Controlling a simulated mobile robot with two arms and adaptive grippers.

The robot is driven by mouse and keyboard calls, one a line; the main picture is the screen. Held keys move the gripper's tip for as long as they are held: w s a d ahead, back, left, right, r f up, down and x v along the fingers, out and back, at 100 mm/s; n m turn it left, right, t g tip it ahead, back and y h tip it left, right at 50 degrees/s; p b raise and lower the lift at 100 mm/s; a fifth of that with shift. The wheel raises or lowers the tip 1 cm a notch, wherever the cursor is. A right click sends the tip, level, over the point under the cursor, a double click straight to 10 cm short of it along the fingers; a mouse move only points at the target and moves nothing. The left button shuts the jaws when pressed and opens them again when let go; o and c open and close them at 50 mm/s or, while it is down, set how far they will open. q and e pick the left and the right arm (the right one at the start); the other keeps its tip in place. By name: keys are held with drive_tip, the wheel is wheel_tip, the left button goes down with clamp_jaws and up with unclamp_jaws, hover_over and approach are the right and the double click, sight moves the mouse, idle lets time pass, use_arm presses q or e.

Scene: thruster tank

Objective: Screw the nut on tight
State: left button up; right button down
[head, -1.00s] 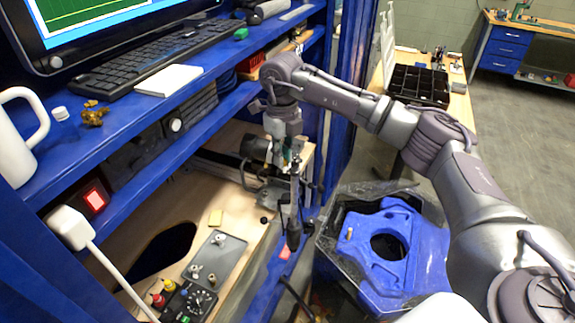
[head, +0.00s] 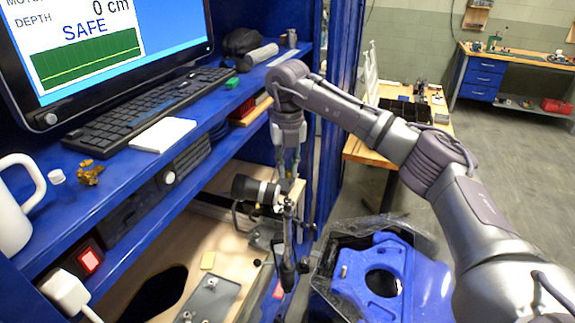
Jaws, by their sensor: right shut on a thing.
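My right gripper (head: 290,178) hangs pointing down from the wrist, beside a black cylinder with a pale collar (head: 255,189). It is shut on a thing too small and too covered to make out. I cannot tell a nut apart there. A dark upright part with a black lower end (head: 287,270) stands just below the gripper; I cannot tell whether they touch. A grey plate (head: 214,300) with small metal fittings lies on the wooden board at lower left. My left gripper is not in view.
A blue shelf with keyboard (head: 150,105), white notepad (head: 162,135) and mug (head: 15,205) overhangs the board at left. A dark hole (head: 160,295) opens in the board. A blue part with a round opening (head: 412,272) sits in a clear-walled tank at right.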

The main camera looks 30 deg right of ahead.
drive_tip(key=shift+f+b, duration=1.3)
drive_tip(key=shift+f, duration=1.25)
drive_tip(key=shift+f+b, duration=0.3)
drive_tip(key=shift+f, duration=0.4)
idle(0.8)
drive_tip(key=c, duration=1)
unclamp_jaws()
drive_tip(key=shift+c, duration=0.2)
drive_tip(key=shift+r, duration=0.15)
